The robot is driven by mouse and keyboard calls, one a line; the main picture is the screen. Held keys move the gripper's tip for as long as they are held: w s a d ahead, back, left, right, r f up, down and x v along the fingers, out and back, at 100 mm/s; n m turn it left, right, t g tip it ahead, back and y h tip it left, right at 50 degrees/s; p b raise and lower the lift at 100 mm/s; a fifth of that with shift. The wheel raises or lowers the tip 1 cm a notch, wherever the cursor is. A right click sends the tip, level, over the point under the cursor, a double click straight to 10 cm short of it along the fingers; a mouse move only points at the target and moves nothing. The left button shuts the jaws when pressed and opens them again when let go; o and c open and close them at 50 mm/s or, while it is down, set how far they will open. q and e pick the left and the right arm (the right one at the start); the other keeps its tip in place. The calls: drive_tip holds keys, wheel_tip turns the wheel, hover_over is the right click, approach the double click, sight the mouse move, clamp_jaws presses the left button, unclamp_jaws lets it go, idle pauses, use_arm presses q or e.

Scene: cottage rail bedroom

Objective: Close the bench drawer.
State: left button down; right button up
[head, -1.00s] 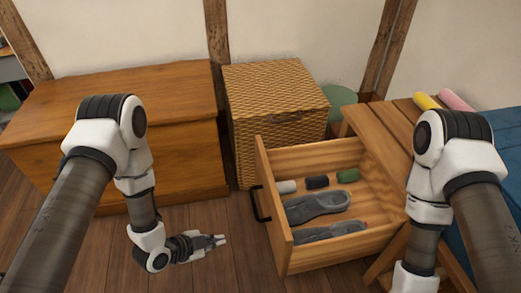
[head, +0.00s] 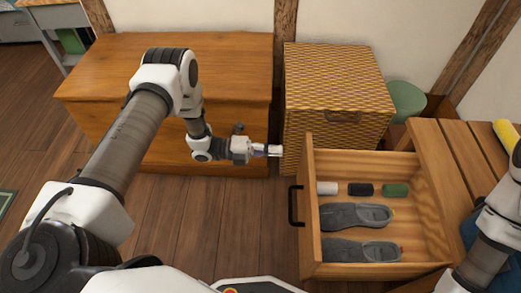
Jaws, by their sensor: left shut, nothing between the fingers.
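The bench drawer (head: 307,245) is pulled far out of the slatted wooden bench (head: 447,150) at the right. Its front panel faces left and carries a black bar handle (head: 292,206). Inside lie two grey shoes (head: 356,216) and three small rolls, white, black and green (head: 361,189). My left gripper (head: 277,151) is shut and empty. In the picture it is left of the drawer's far front corner, in front of the wicker hamper, apart from the handle. My right arm shows at the right edge, but its gripper is out of view.
A wicker hamper (head: 335,95) stands behind the drawer. A wooden chest (head: 120,85) stands at the back left. A green round stool (head: 405,98) is by the wall. A yellow roll (head: 507,136) lies on the bench. The floor (head: 215,215) left of the drawer is clear.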

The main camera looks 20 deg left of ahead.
sight(306, 152)
use_arm(q)
drive_tip(key=b+x, duration=0.1)
drive_tip(key=x, duration=0.5)
drive_tip(key=shift+d+f, duration=0.1)
drive_tip(key=shift+w+d, duration=0.15)
drive_tip(key=shift+d, duration=0.05)
drive_tip(key=shift+d, duration=0.1)
